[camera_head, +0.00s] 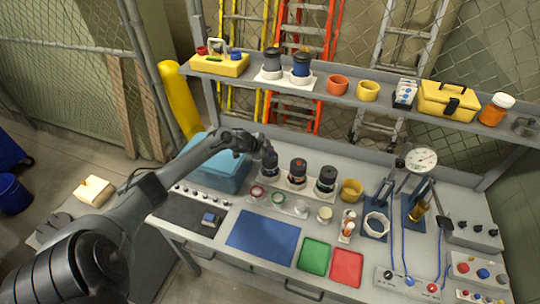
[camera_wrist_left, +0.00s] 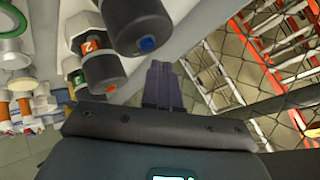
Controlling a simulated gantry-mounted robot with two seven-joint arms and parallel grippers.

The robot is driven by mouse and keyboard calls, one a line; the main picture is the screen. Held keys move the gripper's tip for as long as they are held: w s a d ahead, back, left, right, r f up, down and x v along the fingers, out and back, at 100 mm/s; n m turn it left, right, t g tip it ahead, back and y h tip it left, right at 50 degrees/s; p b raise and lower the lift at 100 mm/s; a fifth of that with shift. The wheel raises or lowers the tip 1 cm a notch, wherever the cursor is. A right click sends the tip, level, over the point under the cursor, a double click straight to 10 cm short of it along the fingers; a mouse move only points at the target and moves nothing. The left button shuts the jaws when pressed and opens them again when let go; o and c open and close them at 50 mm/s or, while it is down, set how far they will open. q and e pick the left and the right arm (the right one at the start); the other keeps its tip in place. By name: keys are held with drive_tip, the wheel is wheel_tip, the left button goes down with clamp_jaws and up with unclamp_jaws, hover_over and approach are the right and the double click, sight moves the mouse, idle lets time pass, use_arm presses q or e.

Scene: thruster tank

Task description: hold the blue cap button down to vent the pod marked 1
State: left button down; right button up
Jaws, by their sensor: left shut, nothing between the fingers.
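A dark pod (camera_wrist_left: 135,14) with a blue cap button (camera_wrist_left: 147,44) is close in front of my left gripper (camera_wrist_left: 161,64) in the left wrist view. The fingers are shut and empty, with their tips just beside the button in that picture; I cannot tell whether they touch it. No number shows on this pod.
The pod at the right of the row (camera_head: 326,179) is close by. Two more pods (camera_head: 272,64) (camera_head: 301,67) stand on the shelf above. A teal box (camera_head: 222,170) lies under my left forearm. A blue mat (camera_head: 263,236) in front is clear.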

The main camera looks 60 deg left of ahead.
use_arm(q)
drive_tip(key=shift+f, duration=0.2)
drive_tip(key=shift+f, duration=0.25)
idle(0.5)
drive_tip(key=shift+f+b, duration=0.4)
drive_tip(key=shift+f, duration=0.1)
idle(0.4)
idle(0.6)
idle(2.4)
drive_tip(key=shift+r, duration=0.1)
drive_tip(key=shift+r+p, duration=0.8)
drive_tip(key=shift+p, duration=0.25)
